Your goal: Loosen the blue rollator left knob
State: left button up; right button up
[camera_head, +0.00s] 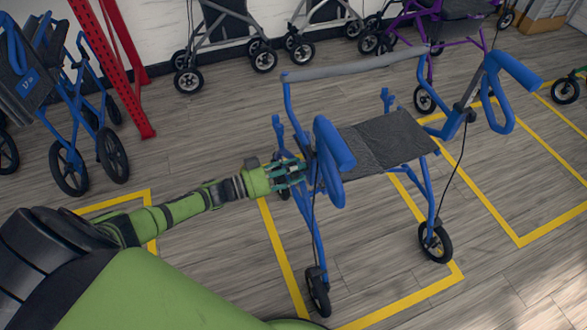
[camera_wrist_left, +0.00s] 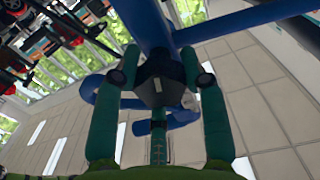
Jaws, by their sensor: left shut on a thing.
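The blue rollator (camera_head: 321,238) stands upright on the wooden floor, with a dark seat (camera_head: 380,140) and a grey backrest bar (camera_head: 355,66). My left gripper (camera_head: 290,174) reaches in from the left to the rollator's near left upright, below the looped blue handle (camera_head: 335,160). In the left wrist view, my left gripper (camera_wrist_left: 160,75) has its two green fingers on either side of a dark knob (camera_wrist_left: 158,92) on the blue frame (camera_wrist_left: 147,20) and is shut on it. In the head view the knob is hidden by the fingers and frame. My right gripper is not in view.
Yellow floor lines (camera_head: 285,260) mark bays around the rollator. Another blue rollator (camera_head: 65,110) stands at the left beside a red perforated post (camera_head: 110,65). Grey rollators (camera_head: 225,35) and a purple one (camera_head: 440,25) line the back. Floor at the front right is clear.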

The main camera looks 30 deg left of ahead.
pick_arm(q)
jog(key=o, duration=1.1)
jog(key=shift+o, duration=0.2)
jog(key=v, duration=1.2)
jog(key=shift+f, duration=0.15)
